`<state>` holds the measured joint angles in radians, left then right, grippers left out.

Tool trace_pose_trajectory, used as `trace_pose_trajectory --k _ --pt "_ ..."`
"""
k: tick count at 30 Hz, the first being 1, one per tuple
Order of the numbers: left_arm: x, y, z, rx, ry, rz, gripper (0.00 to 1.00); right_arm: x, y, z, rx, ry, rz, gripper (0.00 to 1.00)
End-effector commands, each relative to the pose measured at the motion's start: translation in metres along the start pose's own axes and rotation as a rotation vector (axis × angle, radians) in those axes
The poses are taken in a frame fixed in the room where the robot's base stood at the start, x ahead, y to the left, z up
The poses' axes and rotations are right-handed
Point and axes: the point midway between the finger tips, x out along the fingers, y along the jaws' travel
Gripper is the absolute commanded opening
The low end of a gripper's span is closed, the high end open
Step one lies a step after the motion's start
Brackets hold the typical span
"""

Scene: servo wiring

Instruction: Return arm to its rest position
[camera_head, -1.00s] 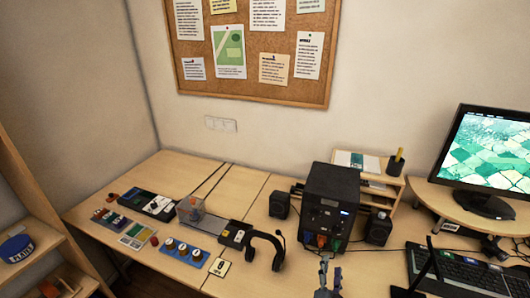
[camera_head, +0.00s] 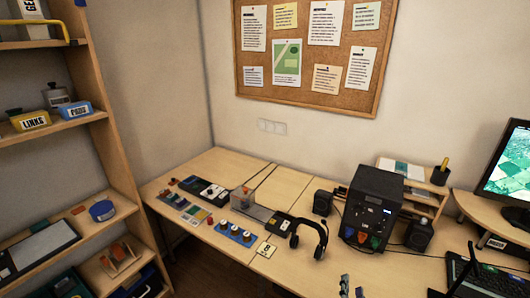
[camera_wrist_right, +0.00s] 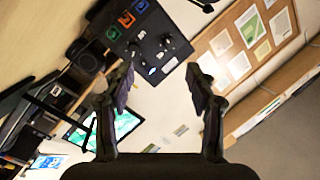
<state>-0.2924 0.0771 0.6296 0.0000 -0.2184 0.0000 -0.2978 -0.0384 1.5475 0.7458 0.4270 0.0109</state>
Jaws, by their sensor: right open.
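My right gripper (camera_head: 350,287) shows at the bottom edge of the head view, in front of the desk. In the right wrist view its two fingers (camera_wrist_right: 160,100) are spread apart with nothing between them. The black control box (camera_head: 369,208) with coloured connectors on its front stands on the desk beyond the gripper, apart from it. The box also shows in the right wrist view (camera_wrist_right: 150,45), past the fingertips. My left gripper is in neither view.
The desk (camera_head: 285,185) holds headphones (camera_head: 309,238), a blue board with several dark knobs (camera_head: 236,233) and small speakers (camera_head: 323,203). A monitor (camera_head: 507,170) and keyboard (camera_head: 470,280) are at right. A wooden shelf (camera_head: 110,150) with bins stands at left.

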Motion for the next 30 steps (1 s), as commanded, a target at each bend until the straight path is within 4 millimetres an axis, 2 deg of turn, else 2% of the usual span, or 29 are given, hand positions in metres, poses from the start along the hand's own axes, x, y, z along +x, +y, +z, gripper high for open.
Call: trace_pose_trajectory --k 8,11,13,16,20,30 --pt "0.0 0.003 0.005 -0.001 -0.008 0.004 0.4 -0.01 -0.041 0.024 -0.155 -0.286 -0.117 0.57" --pt "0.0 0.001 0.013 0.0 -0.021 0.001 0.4 -0.024 -0.053 0.034 -0.255 -0.431 -0.152 0.57" --pt "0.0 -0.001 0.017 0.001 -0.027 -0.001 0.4 -0.04 -0.057 0.04 -0.351 -0.555 -0.165 0.57" --pt "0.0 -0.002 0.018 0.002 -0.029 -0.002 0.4 -0.07 -0.053 0.041 -0.507 -0.743 -0.149 0.57" --pt "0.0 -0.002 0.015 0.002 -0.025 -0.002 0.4 -0.105 -0.039 0.031 -0.664 -0.919 -0.087 0.57" --pt "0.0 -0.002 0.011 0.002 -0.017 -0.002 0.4 -0.172 -0.007 -0.019 -0.896 -1.185 0.118 0.57"
